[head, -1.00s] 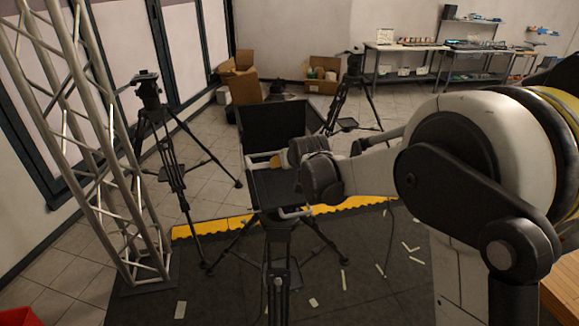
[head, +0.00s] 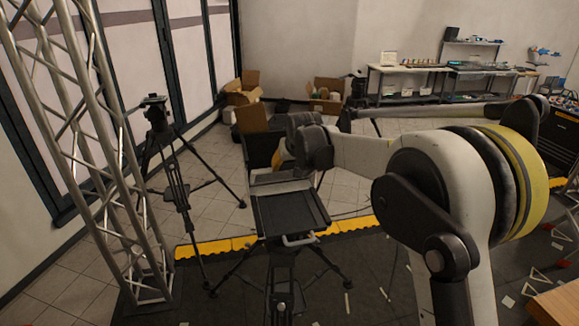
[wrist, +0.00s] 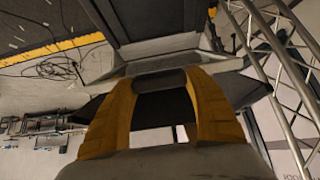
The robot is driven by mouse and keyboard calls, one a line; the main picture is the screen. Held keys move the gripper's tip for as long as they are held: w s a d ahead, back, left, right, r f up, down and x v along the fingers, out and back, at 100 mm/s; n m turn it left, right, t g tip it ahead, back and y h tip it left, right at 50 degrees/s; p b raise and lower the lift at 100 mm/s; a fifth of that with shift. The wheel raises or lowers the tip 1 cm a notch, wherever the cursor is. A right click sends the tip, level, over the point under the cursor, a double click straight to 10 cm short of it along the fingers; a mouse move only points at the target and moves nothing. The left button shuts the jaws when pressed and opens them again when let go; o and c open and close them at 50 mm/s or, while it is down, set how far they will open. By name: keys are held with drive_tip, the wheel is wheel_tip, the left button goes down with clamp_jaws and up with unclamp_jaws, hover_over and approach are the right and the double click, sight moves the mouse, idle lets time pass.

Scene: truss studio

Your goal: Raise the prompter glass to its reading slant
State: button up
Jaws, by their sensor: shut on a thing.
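The prompter stands on a central tripod, with a flat dark tray (head: 290,213) that has a pale handle bar (head: 299,240) at its near edge. A dark upright panel (head: 259,149) rises behind the tray, partly hidden by my arm. My gripper (wrist: 158,82) has its yellow fingers closed around a dark grey bar (wrist: 160,79) on the prompter in the wrist view. A pale frame edge and dark panels lie just beyond the fingers. In the head view my wrist hides most of the grasp. I cannot clearly make out the glass or its exact slant.
A metal truss (head: 105,160) stands at left, with another tripod (head: 172,170) between it and the prompter. Cardboard boxes (head: 326,94) and a workbench (head: 405,79) stand at the back. A yellow-edged dark mat (head: 220,246) covers the near floor, with scattered pale strips.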

drive_tip(key=o, duration=1.4)
drive_tip(key=shift+w, duration=0.1)
drive_tip(key=shift+o, duration=0.2)
drive_tip(key=v, duration=1.2)
drive_tip(key=shift+f, duration=0.1)
drive_tip(key=s+d+f+m+h+b, duration=0.1)
drive_tip(key=s+d+f+b, duration=0.65)
drive_tip(key=s, duration=0.25)
drive_tip(key=s+d+f+m+b, duration=0.1)
drive_tip(key=s+d+f+b, duration=0.65)
drive_tip(key=s+b, duration=0.2)
drive_tip(key=s+d+f+b, duration=0.3)
drive_tip(key=s+f+b, duration=0.2)
drive_tip(key=s+f, duration=0.4)
drive_tip(key=s+d+f+m+h+b, duration=0.1)
drive_tip(key=s+d+f+b, duration=0.2)
drive_tip(key=s+f+b, duration=0.3)
drive_tip(key=s+f, duration=0.3)
drive_tip(key=f, duration=0.3)
